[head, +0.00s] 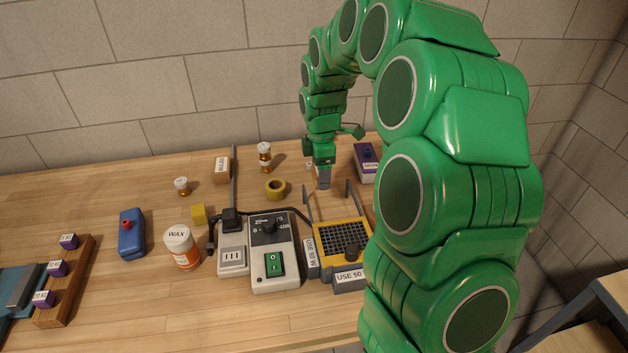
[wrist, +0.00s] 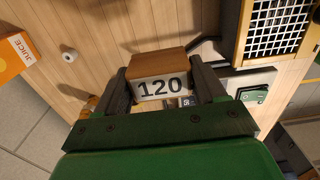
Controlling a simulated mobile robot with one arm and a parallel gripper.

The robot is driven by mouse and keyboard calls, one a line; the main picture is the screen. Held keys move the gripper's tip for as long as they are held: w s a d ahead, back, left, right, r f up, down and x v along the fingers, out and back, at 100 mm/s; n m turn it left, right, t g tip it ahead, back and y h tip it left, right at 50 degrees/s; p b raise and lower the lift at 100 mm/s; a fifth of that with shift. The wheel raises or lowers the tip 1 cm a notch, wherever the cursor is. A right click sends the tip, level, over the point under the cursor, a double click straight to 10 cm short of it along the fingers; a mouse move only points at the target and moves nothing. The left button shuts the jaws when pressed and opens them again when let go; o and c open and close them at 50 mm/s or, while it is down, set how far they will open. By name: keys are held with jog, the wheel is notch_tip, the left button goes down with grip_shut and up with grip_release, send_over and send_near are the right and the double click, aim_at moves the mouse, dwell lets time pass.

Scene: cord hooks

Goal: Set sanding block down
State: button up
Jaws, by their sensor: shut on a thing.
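My gripper (head: 323,182) is over the back right part of the wooden bench in the head view, pointing down. In the wrist view my gripper (wrist: 158,70) is shut on a brown sanding block (wrist: 160,62) with a white side marked 120. The block sits between the two dark fingers. In the head view the held block is hard to make out at the fingertips. I cannot tell whether its underside touches the bench.
A yellow grid-topped unit (head: 343,238) with upright prongs stands just in front of my gripper. A yellow tape roll (head: 275,188) is to its left and a purple box (head: 365,172) to its right. A grey switch box (head: 272,270) and wax jar (head: 180,247) stand further forward.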

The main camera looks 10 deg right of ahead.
jog(key=w+f, duration=0.2)
jog(key=w, duration=0.2)
send_near(314, 190)
jog(key=shift+s+f, duration=0.6)
jog(key=shift+w+f, duration=0.65)
jog(key=shift+f, duration=1.65)
jog(key=shift+f, duration=0.15)
jog(key=o, duration=1.2)
